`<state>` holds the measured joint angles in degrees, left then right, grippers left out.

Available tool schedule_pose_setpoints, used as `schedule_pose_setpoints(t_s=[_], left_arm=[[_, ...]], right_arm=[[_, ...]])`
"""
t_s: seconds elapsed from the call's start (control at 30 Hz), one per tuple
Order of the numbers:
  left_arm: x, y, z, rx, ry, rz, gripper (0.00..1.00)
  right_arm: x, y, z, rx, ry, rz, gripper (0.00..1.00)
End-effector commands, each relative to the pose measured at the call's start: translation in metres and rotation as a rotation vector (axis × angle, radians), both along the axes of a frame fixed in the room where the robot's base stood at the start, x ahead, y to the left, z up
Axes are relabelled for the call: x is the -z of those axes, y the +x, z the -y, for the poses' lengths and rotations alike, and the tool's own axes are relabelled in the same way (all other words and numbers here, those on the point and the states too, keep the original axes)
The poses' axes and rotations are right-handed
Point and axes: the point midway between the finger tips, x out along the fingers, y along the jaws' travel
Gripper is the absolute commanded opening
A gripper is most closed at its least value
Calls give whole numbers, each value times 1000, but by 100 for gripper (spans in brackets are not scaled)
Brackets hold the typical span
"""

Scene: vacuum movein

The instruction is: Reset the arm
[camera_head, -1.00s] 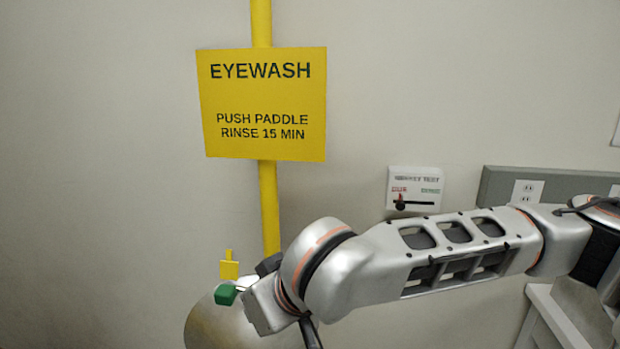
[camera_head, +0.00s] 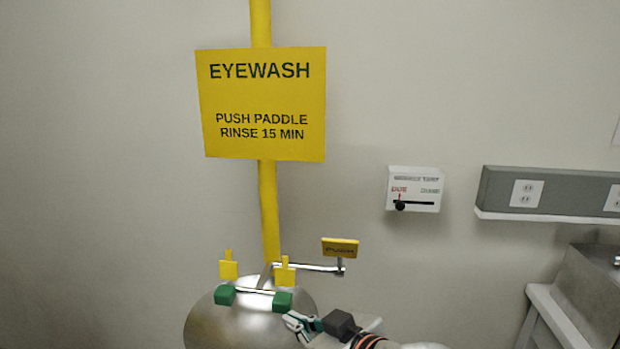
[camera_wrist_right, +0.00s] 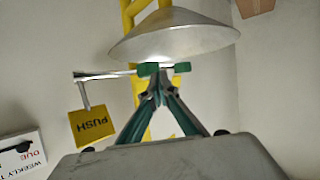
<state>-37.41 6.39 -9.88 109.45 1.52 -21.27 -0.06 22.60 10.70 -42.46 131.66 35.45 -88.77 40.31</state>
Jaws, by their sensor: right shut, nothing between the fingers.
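My right gripper (camera_head: 303,324) is low in the head view, just right of the silver eyewash bowl (camera_head: 240,325). Its wrist comes in from the bottom edge. In the right wrist view the green fingers (camera_wrist_right: 157,88) are shut with their tips together and hold nothing. The bowl (camera_wrist_right: 172,38) shows beyond the fingertips there, and I cannot tell whether they touch it. The yellow push paddle (camera_head: 340,247) stands on its metal lever right of the bowl, and it also shows in the right wrist view (camera_wrist_right: 92,124). My left gripper is not in view.
The yellow eyewash sign (camera_head: 262,103) hangs on a yellow pipe (camera_head: 268,210). A white weekly test card (camera_head: 414,188) with a slider is on the wall. A grey outlet strip (camera_head: 550,190) and a metal sink (camera_head: 592,290) are at the right. The wall between is clear.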

Motion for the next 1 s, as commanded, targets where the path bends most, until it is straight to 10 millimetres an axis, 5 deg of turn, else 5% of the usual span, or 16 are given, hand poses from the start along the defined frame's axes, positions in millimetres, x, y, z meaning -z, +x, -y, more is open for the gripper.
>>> schedule_pose_setpoints(t_s=[0.33, 0.5, 0.7, 0.9, 1.0], left_arm=[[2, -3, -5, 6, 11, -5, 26], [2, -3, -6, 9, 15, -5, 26], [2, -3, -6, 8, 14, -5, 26], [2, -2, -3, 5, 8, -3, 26], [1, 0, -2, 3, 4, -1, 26]], right_arm=[[114, -15, 158, 293, -273, -61, 0], [170, -57, 247, 402, -494, -137, 0], [210, -115, 328, 463, -734, -230, 0], [229, -172, 391, 483, -937, -320, 0], [251, -162, 373, 458, -870, -298, 0]])
